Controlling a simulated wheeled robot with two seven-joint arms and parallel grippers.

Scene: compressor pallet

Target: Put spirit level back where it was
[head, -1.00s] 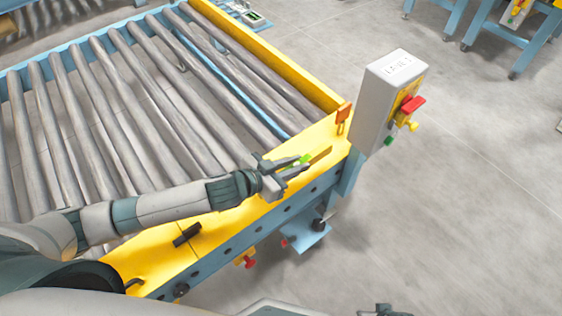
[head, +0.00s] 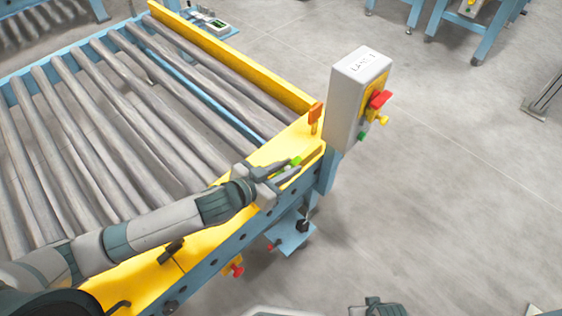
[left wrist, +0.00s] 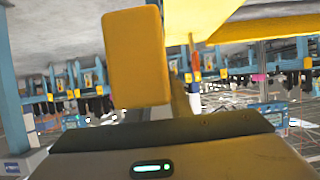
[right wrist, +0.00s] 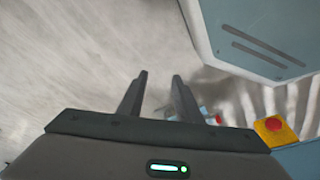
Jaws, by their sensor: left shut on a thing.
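My left gripper (head: 284,170) is shut on the spirit level, just over the yellow side rail (head: 215,235) of the roller conveyor. In the head view, a green part of the spirit level (head: 295,161) shows at the fingers; the rest is mostly hidden or blends with the rail. In the left wrist view, a yellow block that looks like the spirit level (left wrist: 137,58) stands upright in front of the gripper body. I cannot tell whether it touches the rail. My right gripper (right wrist: 159,82) is open and empty, away from the conveyor; part of it shows at the head view's bottom edge.
A grey control box (head: 350,95) with a red knob stands at the rail's right end. An orange tab (head: 315,117) stands beside it. A dark bracket (head: 170,250) sits on the rail nearer me. Steel rollers (head: 110,110) lie behind the rail. The floor at right is open.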

